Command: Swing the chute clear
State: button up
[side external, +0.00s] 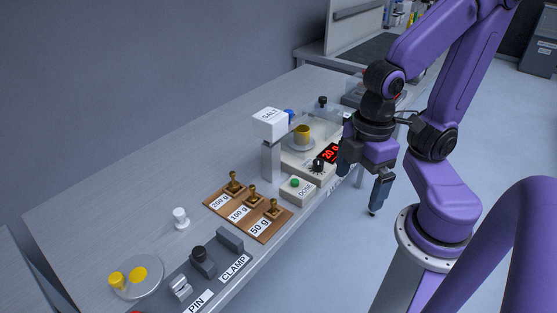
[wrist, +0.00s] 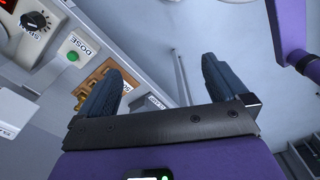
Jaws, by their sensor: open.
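The white hopper head marked SALT (side external: 270,123) stands on a pale post on the bench. A chute is hard to make out; a thin grey part shows beside the head, above the yellow cup (side external: 302,132) on its round plate. My gripper (side external: 357,192) is open and empty, to the right of the hopper and past the bench's front edge. In the wrist view my two dark fingers (wrist: 162,68) are spread apart with nothing between them. A white block at the lower left of that view (wrist: 14,108) looks like the hopper head.
The DOSE box with a green button (side external: 295,183) sits before the hopper, beside a dial and red 20 g display (side external: 330,153). A wooden rack (side external: 246,216) holds brass weights. CLAMP and PIN fixtures (side external: 203,262) are nearer. The bench's back left is clear.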

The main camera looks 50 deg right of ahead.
jog(key=c, duration=0.4)
jog(key=shift+w+a+r, duration=0.15)
jog(key=shift+w, duration=0.15)
jog(key=c, duration=0.5)
jog(key=w+r+m, duration=0.1)
jog(key=w, duration=0.2)
jog(key=w+r+m, duration=0.1)
jog(key=w, duration=0.2)
jog(key=w+a+r+m, duration=0.1)
jog(key=w+r+m, duration=0.1)
jog(key=shift+w+r, duration=0.1)
jog(key=shift+w, duration=0.3)
jog(key=shift+c, duration=1)
notch_tip(320, 180, up, 11)
jog(key=m, duration=1.1)
send_over(288, 111)
notch_tip(288, 111, down, 17)
jog(key=shift+f, duration=0.1)
